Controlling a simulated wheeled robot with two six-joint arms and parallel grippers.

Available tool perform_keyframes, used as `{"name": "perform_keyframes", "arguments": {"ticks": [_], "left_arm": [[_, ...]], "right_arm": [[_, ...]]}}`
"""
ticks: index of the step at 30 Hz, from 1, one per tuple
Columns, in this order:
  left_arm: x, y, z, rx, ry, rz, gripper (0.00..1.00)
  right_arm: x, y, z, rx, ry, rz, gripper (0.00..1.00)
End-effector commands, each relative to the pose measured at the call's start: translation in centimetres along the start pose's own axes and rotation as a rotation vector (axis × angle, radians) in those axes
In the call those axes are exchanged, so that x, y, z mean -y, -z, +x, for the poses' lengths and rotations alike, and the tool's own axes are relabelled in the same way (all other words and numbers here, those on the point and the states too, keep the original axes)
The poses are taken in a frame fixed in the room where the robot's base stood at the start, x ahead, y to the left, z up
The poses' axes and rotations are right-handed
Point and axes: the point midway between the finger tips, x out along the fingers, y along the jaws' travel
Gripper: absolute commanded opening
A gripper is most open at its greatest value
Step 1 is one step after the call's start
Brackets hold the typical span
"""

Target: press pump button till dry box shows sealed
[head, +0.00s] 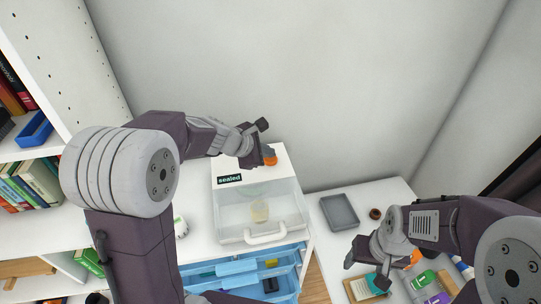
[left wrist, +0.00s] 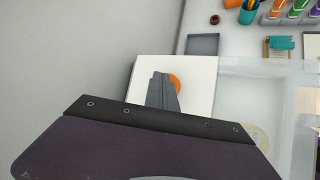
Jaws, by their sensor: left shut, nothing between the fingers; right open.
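The dry box (head: 256,228) stands on the white surface in the head view, with a clear front lid, a white handle and a pale round item inside. A dark label (head: 229,180) on its white top reads "sealed". The orange pump button (head: 270,160) is at the back right of that top; it also shows in the left wrist view (left wrist: 175,83), partly hidden behind my finger. My left gripper (head: 260,163) is shut and empty, with its tip at the button; I cannot tell if it touches. My right gripper (head: 366,274) is open and empty at the lower right.
A grey tray (head: 339,213) and a small brown ring (head: 375,213) lie on the right table. Stationery stands near my right gripper. Blue drawers (head: 245,272) are below the box. A bookshelf (head: 30,150) is at left, a wall behind.

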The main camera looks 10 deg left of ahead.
Motion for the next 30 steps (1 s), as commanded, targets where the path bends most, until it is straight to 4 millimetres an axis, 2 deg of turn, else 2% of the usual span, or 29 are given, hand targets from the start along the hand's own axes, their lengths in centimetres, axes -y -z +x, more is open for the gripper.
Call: {"name": "perform_keyframes", "arguments": {"ticks": [1,6,17,30], "left_arm": [[-0.3,-0.3,-0.5,0.0,0.0,0.0,0.0],[-0.8,-0.8,-1.1,0.0,0.0,0.001,0.0],[-0.9,-0.9,-1.2,0.0,-0.001,0.0,0.0],[-3.1,-3.0,-4.1,0.001,-0.001,-0.001,0.0]], "right_arm": [[0.0,0.1,-0.7,0.0,0.0,0.0,0.66],[0.0,0.2,-1.5,0.0,0.0,0.0,0.66],[0.0,0.2,-1.6,0.0,0.0,0.0,0.66],[0.1,0.6,-5.6,0.0,0.0,0.0,0.66]]}}
